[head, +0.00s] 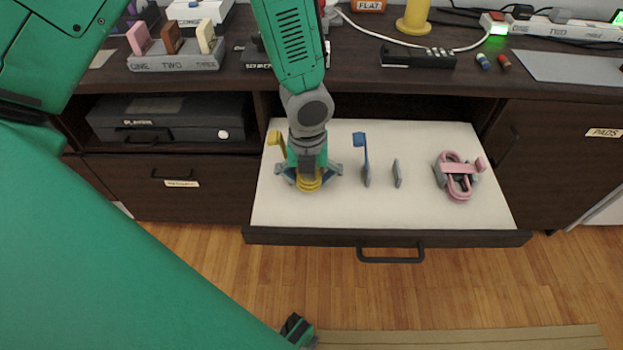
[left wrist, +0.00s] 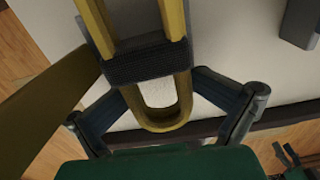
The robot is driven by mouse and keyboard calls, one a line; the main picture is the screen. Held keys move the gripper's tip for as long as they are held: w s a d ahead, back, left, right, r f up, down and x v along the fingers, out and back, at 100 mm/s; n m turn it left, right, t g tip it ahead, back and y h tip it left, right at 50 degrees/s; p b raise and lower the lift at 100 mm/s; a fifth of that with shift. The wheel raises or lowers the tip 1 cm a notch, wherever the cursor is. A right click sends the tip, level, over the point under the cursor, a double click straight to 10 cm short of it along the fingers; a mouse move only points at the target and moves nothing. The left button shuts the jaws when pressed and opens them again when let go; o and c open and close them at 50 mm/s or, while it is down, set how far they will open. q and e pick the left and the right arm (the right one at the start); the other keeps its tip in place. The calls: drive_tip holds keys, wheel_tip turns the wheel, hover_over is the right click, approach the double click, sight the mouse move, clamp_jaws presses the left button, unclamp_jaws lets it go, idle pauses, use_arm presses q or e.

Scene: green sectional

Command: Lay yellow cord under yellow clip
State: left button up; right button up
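The yellow cord (head: 310,184) is a looped bundle at the left of the open drawer. In the left wrist view, the cord (left wrist: 160,120) has a dark textured band (left wrist: 147,62) around it. My left gripper (head: 308,174) points down over it; its fingers (left wrist: 160,88) meet the bundle from both sides and look shut on it. The yellow clip (head: 276,140) stands raised beside the gripper; an olive slab at the left of the wrist view looks like this clip (left wrist: 45,112). The gripper hides the clip's base and most of the cord.
The pale drawer floor (head: 430,212) also holds a raised blue clip (head: 362,150), a small grey upright piece (head: 396,173) and a pink cord (head: 459,186) under a pink clip (head: 463,166). The drawer's front edge (head: 385,238) is close. The cluttered desktop (head: 350,75) is behind.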

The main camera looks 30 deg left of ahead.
use_arm(q)
drive_tip(key=shift+s+a, duration=0.35)
drive_tip(key=r, duration=1.1)
drive_tip(key=shift+w+d, duration=0.2)
drive_tip(key=shift+w, duration=0.15)
drive_tip(key=shift+d+r, duration=0.2)
drive_tip(key=shift+r, duration=0.25)
use_arm(e)
drive_tip(key=shift+a, duration=0.15)
use_arm(q)
drive_tip(key=shift+a, duration=0.25)
use_arm(e)
drive_tip(key=shift+w+a+r, duration=0.1)
drive_tip(key=shift+a, duration=0.05)
use_arm(q)
drive_tip(key=shift+d, duration=0.15)
